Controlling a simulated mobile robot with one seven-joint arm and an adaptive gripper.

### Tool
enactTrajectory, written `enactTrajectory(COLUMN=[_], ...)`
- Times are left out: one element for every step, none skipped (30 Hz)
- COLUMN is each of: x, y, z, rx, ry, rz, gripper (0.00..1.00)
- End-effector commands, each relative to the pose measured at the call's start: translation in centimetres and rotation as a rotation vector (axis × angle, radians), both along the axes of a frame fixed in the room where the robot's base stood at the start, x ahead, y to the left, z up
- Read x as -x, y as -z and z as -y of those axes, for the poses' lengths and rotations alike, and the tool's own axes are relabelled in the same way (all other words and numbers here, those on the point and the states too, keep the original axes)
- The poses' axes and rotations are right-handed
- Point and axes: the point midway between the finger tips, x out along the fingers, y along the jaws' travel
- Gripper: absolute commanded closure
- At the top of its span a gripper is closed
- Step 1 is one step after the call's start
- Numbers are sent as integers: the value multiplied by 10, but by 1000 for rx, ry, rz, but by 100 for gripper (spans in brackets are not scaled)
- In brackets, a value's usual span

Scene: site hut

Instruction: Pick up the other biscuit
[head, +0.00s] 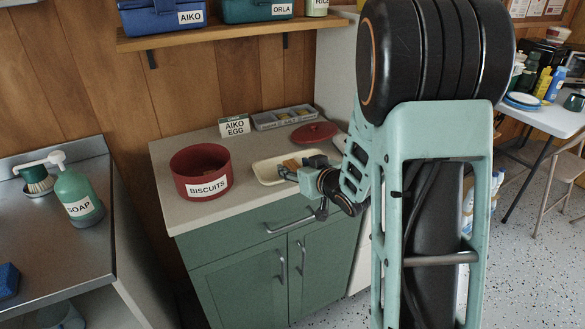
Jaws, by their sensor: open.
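A red tin labelled BISCUITS (207,187) stands open on the counter; its inside is dark and I cannot make out any biscuit in it. A cream tray (262,181) lies to the right of the tin. A small orange-brown piece (291,164), perhaps a biscuit, shows over the tray by my fingers, but it is too small to be sure. My gripper (298,168) is open, low over the tray's right part. My gripper hides part of the tray, and I cannot tell whether it touches the piece.
A red lid (314,132) lies behind the tray. An AIKO EGG card (234,126) and a grey divided box (283,118) stand at the back. A soap bottle (77,198) and a brush (37,178) are on the left worktop. A shelf (230,31) hangs above.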

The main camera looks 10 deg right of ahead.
Motion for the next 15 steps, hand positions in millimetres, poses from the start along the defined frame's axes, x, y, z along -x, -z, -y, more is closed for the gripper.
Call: enactTrajectory(x=[0, 0, 0, 0, 0, 0, 0, 0, 0, 0, 0, 0, 0, 0, 0], y=[0, 0, 0, 0, 0, 0, 0, 0, 0, 0, 0, 0, 0, 0, 0], z=[0, 0, 0, 0, 0, 0, 0, 0, 0, 0, 0, 0, 0, 0, 0], rx=[0, 0, 0, 0, 0, 0, 0, 0, 0, 0, 0, 0, 0, 0, 0], ry=[0, 0, 0, 0, 0, 0, 0, 0, 0, 0, 0, 0, 0, 0, 0], rz=[0, 0, 0, 0, 0, 0, 0, 0, 0, 0, 0, 0, 0, 0, 0], gripper=[54, 57, 61, 65, 68, 72, 76, 79, 83, 87, 87, 87, 87, 87, 87])
